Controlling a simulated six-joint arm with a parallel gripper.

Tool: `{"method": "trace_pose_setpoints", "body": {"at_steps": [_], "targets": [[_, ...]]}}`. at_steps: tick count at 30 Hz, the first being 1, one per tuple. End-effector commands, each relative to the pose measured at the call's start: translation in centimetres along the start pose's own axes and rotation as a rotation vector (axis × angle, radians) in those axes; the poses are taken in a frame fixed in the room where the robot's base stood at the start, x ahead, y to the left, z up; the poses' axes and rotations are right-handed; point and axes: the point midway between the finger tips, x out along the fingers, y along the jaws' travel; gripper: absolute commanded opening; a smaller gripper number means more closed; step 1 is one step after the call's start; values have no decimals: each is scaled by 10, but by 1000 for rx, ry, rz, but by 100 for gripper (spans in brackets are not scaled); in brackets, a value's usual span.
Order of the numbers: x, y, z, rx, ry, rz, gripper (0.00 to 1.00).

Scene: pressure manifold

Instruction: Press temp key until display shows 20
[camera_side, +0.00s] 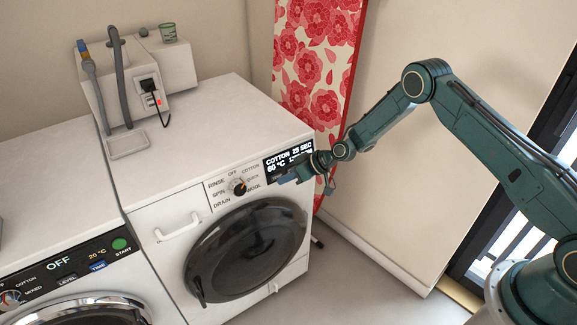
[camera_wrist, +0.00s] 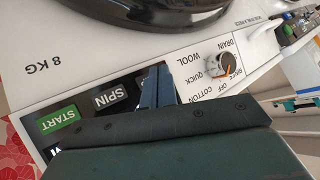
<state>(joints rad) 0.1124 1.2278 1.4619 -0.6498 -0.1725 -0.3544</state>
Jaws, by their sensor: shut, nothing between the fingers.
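The right washing machine (camera_side: 190,150) has a black display (camera_side: 288,162) reading COTTON, 25 SEC and 60 °C; its lower right part is covered by my gripper. My gripper (camera_side: 287,179) is shut and empty, with its fingertips at the key row under the display. In the wrist view my gripper (camera_wrist: 158,78) is over the black key strip, just right of the SPIN key (camera_wrist: 110,98). The green START key (camera_wrist: 58,120) is further left. No temp label is readable; the strip behind the fingers is hidden. I cannot tell whether the fingertips touch a key.
The programme knob (camera_side: 238,187) sits left of the display, above the dark round door (camera_side: 245,250). A second washer's panel (camera_side: 70,262) at lower left reads OFF and 20 °C. A grey box with hoses (camera_side: 125,80) stands behind. Free floor lies at lower right.

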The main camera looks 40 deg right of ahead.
Motion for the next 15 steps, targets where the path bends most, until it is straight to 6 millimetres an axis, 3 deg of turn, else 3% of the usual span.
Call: {"method": "trace_pose_setpoints", "body": {"at_steps": [15], "targets": [[-22, -16, 16, 1, 0, 0, 0]]}}
